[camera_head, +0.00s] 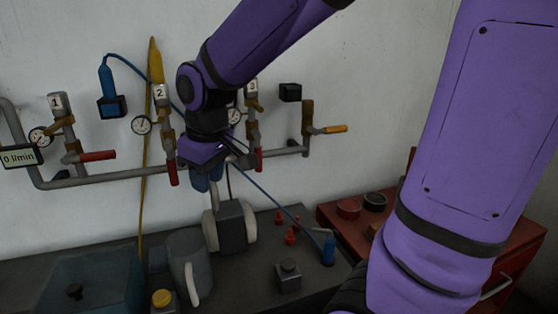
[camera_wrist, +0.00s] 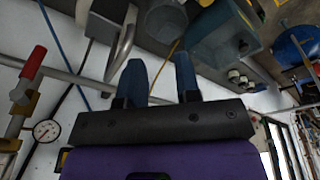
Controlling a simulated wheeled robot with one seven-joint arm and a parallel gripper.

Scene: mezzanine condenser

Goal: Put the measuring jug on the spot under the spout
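The measuring jug (camera_head: 183,262) is a grey upright vessel with a pale handle facing the front. It stands on the dark bench, left of and below my gripper (camera_head: 206,182). In the wrist view my gripper (camera_wrist: 161,62) shows two blue fingers apart with nothing between them. A grey vessel, probably the jug (camera_wrist: 162,18), shows beyond the fingertips there. My gripper hangs in front of the pipework near valve 2 (camera_head: 159,92), above the bench and apart from the jug. I cannot clearly make out the spout or the spot under it; my arm hides part of that area.
A blue-grey bin (camera_head: 95,285) stands left of the jug, with a yellow-capped item (camera_head: 162,298) in front. A dark block with pale rounded sides (camera_head: 232,228) stands to the right. Small red pieces (camera_head: 290,237), a blue bottle (camera_head: 328,250) and a red cabinet (camera_head: 335,218) lie further right.

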